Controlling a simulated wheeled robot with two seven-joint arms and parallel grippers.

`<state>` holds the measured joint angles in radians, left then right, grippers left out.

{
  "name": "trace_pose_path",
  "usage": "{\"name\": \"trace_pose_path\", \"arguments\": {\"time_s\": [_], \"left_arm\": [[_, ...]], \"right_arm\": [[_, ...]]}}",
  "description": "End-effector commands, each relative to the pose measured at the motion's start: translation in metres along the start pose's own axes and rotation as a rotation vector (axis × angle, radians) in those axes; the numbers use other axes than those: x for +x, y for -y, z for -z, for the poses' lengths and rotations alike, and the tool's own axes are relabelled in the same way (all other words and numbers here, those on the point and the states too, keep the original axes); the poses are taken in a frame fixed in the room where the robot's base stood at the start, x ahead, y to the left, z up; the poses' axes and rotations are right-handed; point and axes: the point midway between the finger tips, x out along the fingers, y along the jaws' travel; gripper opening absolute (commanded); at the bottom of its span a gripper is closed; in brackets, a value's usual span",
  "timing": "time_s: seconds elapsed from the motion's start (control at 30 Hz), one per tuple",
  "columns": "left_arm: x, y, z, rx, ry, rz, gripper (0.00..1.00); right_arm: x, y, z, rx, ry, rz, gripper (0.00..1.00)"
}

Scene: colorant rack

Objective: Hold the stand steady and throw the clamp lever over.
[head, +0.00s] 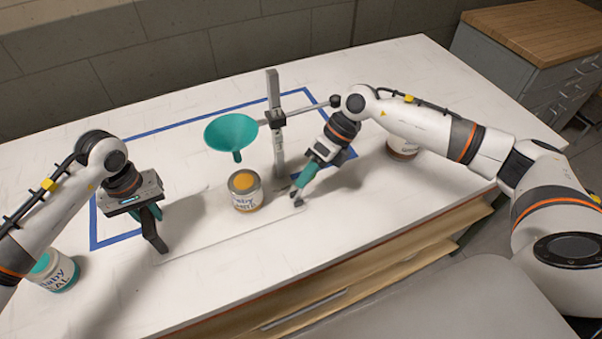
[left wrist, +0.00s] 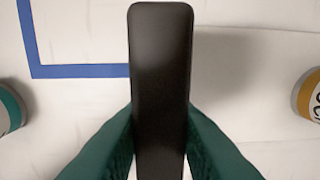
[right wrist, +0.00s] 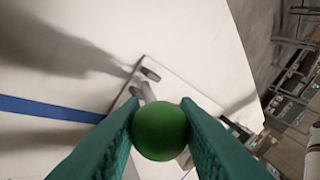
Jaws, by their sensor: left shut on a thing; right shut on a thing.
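The stand has a grey upright post (head: 273,100) with a cross arm, and a pale base plate (head: 215,238) lies flat on the table. A black upright handle (head: 153,238) rises at the plate's left end. My left gripper (head: 150,213) is shut on this handle, which also fills the middle of the left wrist view (left wrist: 160,80). My right gripper (head: 300,183) is low beside the post. It is shut on the clamp lever's green ball knob (right wrist: 160,131), seen in the right wrist view. The lever's shaft is mostly hidden behind the knob.
A teal funnel (head: 231,133) hangs from the cross arm above an open can (head: 245,193) with orange contents. A teal can (head: 54,272) stands at the left, and another can (head: 402,148) is partly behind my right arm. Blue tape (head: 165,125) marks the white table.

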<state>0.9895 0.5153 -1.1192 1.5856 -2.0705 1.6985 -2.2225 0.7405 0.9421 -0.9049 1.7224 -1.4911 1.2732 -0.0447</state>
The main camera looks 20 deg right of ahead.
Motion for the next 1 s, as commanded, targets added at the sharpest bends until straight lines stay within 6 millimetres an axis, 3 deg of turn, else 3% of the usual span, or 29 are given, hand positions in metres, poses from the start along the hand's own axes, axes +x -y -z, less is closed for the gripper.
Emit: {"name": "trace_pose_path", "arguments": {"time_s": [0.33, 0.9, 0.93, 1.0], "left_arm": [[0.0, -0.002, -0.001, -0.003, 0.001, -0.004, 0.0], [0.0, -0.003, -0.001, -0.004, 0.001, -0.006, 0.0], [0.0, -0.003, -0.001, -0.004, 0.001, -0.006, 0.0], [0.0, -0.003, -0.001, -0.004, 0.001, -0.006, 0.0]], "right_arm": [[-0.001, -0.014, -0.01, 0.002, -0.082, 0.128, 0.0], [-0.002, -0.018, -0.011, -0.001, -0.101, 0.15, 0.0], [-0.002, -0.018, -0.011, -0.001, -0.1, 0.15, 0.31], [-0.002, -0.017, -0.011, -0.001, -0.101, 0.151, 0.43]]}}
